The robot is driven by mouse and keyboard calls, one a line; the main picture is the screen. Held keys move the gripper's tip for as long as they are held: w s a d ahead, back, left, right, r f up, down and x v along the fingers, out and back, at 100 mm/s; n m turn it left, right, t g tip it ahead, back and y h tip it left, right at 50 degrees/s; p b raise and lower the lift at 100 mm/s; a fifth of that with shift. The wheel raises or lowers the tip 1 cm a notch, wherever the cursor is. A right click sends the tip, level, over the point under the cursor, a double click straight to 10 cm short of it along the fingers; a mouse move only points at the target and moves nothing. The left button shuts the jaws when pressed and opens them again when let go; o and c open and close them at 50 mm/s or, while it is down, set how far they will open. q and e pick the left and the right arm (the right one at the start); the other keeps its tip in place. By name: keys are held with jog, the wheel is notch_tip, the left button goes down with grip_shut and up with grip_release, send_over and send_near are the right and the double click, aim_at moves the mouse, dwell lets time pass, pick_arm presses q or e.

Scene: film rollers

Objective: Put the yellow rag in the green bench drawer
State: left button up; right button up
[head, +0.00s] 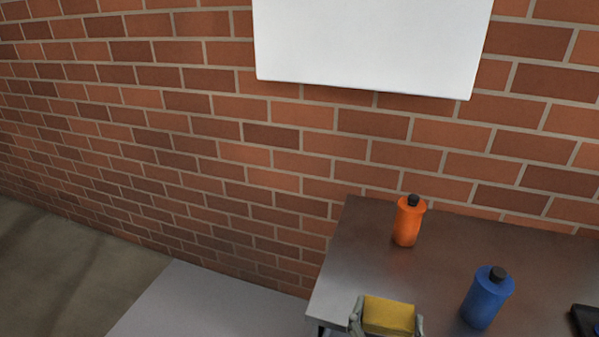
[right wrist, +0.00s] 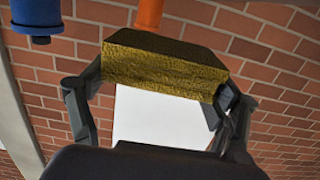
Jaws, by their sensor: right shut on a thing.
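The yellow rag (head: 389,316) is a folded, block-like yellow piece at the bottom of the head view. My right gripper (head: 387,325) is shut on it, one finger at each side. In the right wrist view the rag (right wrist: 165,66) sits between the two fingers of the right gripper (right wrist: 158,92). From the head view I cannot tell how far the rag is above the table. My left gripper is in neither view. The green bench drawer is not seen in either view.
A dark metal table (head: 357,240) stands against the brick wall (head: 200,150). An orange bottle (head: 408,222) and a blue bottle (head: 487,298) stand on it. A black object (head: 585,320) lies at the right edge. A white panel (head: 370,40) hangs on the wall. Floor is clear at left.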

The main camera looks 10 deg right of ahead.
jog(key=shift+a+r+n+t+y, duration=0.25)
jog(key=shift+a+n+t+y, duration=0.05)
jog(key=shift+n+y, duration=0.2)
jog(key=a+n+y, duration=0.1)
jog(key=y, duration=0.1)
jog(key=s+a+r+n+t+y, duration=0.1)
jog(key=a+n+y, duration=0.1)
jog(key=s+a+n+t+y, duration=0.1)
jog(key=y, duration=0.2)
jog(key=shift+s+a+r+n, duration=0.1)
jog(key=shift+a+r+n, duration=0.15)
jog(key=shift+r+n, duration=0.15)
jog(key=shift+s+a+y, duration=0.2)
jog(key=shift+a+y, duration=0.2)
jog(key=shift+y, duration=0.1)
jog(key=shift+a+r, duration=0.1)
